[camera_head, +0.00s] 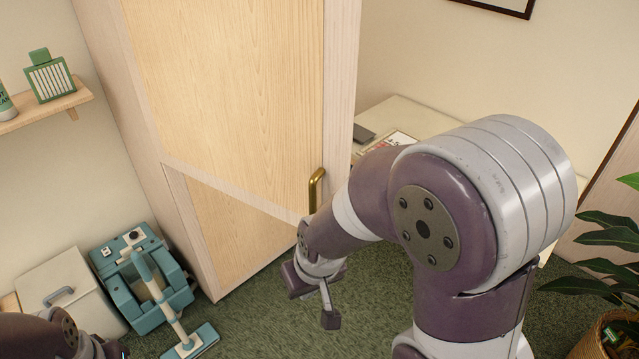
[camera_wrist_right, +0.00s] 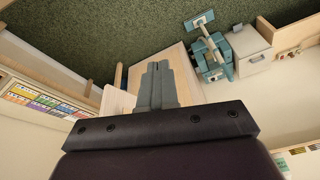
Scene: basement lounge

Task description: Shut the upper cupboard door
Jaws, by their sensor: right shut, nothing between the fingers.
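The upper cupboard door (camera_head: 225,85) is a pale wood-grain panel on the tall cupboard in the head view. It looks flush or nearly flush with the frame; I cannot tell whether a small gap is left. Its brass handle (camera_head: 316,188) stands near its lower right corner. The lower door (camera_head: 235,235) lies beneath it. My right gripper (camera_head: 330,318) is below the handle, in front of the lower part of the cupboard, apart from the upper door. Its fingers (camera_wrist_right: 156,85) are shut and empty in the right wrist view. Only part of my left arm shows at the bottom left.
A teal cleaning machine (camera_head: 140,275) and a light grey box (camera_head: 70,285) stand on the green carpet left of the cupboard. A wall shelf (camera_head: 50,105) is at upper left. A low cabinet (camera_head: 405,112) is behind my right arm. A potted plant (camera_head: 610,262) stands at right.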

